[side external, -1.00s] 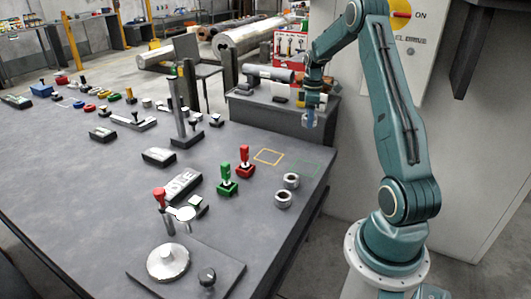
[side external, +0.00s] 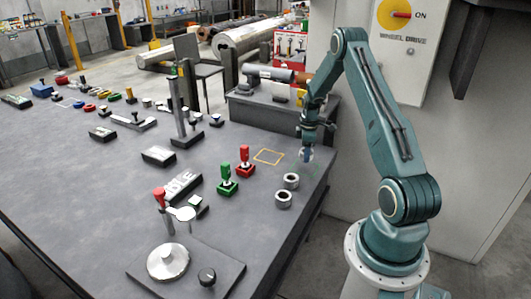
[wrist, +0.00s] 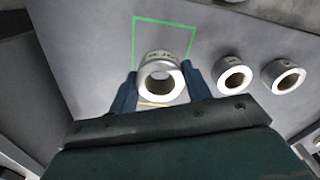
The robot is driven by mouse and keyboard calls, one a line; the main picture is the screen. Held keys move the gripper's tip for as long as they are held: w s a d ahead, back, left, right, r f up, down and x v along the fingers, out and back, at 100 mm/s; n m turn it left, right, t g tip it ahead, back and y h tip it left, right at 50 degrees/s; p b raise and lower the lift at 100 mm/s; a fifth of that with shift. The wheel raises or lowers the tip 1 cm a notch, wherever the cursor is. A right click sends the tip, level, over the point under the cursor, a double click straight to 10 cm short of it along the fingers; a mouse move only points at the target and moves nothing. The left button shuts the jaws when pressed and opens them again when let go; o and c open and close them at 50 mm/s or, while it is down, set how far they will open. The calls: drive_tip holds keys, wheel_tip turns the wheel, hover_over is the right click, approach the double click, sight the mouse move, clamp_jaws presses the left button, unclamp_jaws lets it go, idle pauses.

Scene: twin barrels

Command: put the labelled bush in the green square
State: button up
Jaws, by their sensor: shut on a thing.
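My gripper (side external: 306,154) is low over the right part of the grey table. In the wrist view its two blue fingers are shut on a pale metal bush (wrist: 161,58), one on each side. Dark markings show on the bush's wall, too small to read. The green square outline (wrist: 163,20) lies on the table behind the bush, which overlaps its near edge in that view. In the side view the arm partly hides the square. I cannot tell whether the bush touches the table.
Two loose bushes (side external: 283,199) (side external: 291,181) stand in front of my gripper; they are to its right in the wrist view. A yellow square outline (side external: 268,157) lies to the left. Red (side external: 245,160) and green (side external: 228,180) handled pieces stand further left.

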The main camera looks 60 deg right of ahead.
sight(305, 167)
drive_tip(key=shift+f, duration=2.1)
drive_tip(key=shift+f, duration=0.1)
drive_tip(key=o, duration=1.2)
wheel_tip(305, 167, up, 12)
drive_tip(key=shift+r, duration=0.1)
